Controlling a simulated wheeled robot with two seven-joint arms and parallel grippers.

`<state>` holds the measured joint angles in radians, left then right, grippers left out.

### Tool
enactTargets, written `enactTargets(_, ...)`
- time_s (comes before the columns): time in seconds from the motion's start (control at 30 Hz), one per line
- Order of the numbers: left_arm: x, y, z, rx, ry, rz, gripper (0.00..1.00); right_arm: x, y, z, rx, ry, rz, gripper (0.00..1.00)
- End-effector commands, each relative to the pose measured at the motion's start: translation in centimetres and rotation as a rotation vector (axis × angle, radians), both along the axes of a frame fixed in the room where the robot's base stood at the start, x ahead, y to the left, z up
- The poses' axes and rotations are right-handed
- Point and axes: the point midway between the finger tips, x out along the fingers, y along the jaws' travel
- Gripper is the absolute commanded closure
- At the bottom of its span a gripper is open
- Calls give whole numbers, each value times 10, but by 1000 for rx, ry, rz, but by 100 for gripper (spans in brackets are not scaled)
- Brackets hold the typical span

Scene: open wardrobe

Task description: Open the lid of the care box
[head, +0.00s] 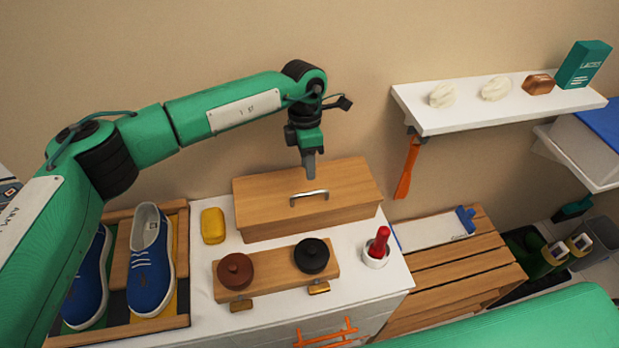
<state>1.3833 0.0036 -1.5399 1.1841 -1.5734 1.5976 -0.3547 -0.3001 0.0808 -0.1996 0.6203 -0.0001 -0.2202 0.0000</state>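The care box (350,213) is a wooden box on the white cabinet, against the back wall. Its lid (270,190) lies flat on top and looks closed, with a metal bar handle (309,196) near the front middle. My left gripper (309,172) points down above the lid, just behind the handle in the picture. Its fingers look close together, but their opening is hard to make out. I cannot tell whether it touches the lid. My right gripper is not in view; only a green part of my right arm shows at the lower right.
In front of the box stands a wooden holder (277,268) with a brown and a black round tin. A yellow block (213,226) lies left, a red-handled item in a white cup (376,254) right. Blue shoes (151,270) are far left. A white shelf (430,120) juts out upper right.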

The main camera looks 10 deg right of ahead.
Motion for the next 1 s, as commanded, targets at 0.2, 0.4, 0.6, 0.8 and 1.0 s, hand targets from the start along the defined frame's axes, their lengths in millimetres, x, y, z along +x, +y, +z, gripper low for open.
enactTargets(0.2,-10,-1,-38,0,4,0,68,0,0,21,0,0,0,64)
enactTargets(0.4,-13,-1,-59,-1,2,-1,68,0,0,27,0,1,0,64)
enactTargets(0.6,-13,-1,-64,-1,0,-1,68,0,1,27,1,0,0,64)
enactTargets(0.8,-13,-1,-64,-2,0,-1,77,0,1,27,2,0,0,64)
enactTargets(1.0,-13,-1,-64,-2,0,-1,100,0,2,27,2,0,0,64)
